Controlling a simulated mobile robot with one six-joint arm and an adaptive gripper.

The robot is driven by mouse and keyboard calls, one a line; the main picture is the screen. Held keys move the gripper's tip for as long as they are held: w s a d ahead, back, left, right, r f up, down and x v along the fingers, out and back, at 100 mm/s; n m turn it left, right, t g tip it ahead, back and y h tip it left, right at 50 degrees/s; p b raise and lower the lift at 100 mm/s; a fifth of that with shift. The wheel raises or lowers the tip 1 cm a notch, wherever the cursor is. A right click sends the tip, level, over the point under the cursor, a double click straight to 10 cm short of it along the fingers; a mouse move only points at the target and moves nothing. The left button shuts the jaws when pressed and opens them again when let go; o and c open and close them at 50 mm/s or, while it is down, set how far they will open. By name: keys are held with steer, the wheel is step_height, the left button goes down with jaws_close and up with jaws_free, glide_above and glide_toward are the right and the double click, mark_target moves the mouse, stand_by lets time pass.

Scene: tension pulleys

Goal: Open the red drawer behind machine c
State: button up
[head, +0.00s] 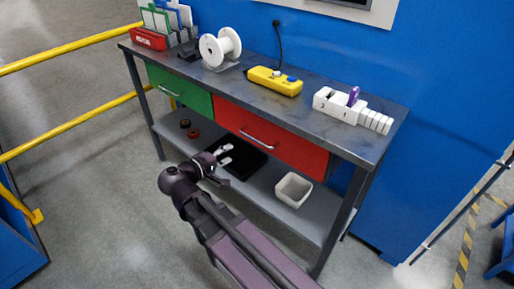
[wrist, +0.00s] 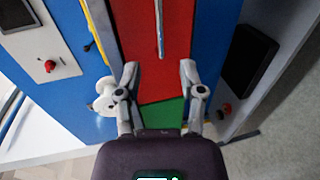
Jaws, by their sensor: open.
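The red drawer (head: 300,152) is the right-hand drawer under the workbench top, and its front looks shut. Its metal bar handle (head: 258,139) runs across the front. My gripper (head: 228,154) is open and empty, in front of the bench and below and left of the handle in the head view. In the wrist view the red front (wrist: 178,35) fills the upper middle and the handle (wrist: 160,30) runs lengthwise. There the handle lies above the open fingertips (wrist: 158,70), not between them. The gap to the drawer is hard to judge.
A green drawer (head: 180,91) adjoins on the left. The worktop (head: 215,80) carries a white spool (head: 220,47), yellow control box (head: 274,81) and white numbered block (head: 352,106). The lower shelf holds a pale bin (head: 293,190). Yellow rails (head: 70,47) stand left; floor in front is open.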

mark_target(254, 138)
steer(key=shift+a, duration=0.2)
stand_by(0.4)
steer(key=shift+b+x, duration=1.4)
steer(key=shift+x, duration=5.4)
steer(key=shift+r, duration=0.15)
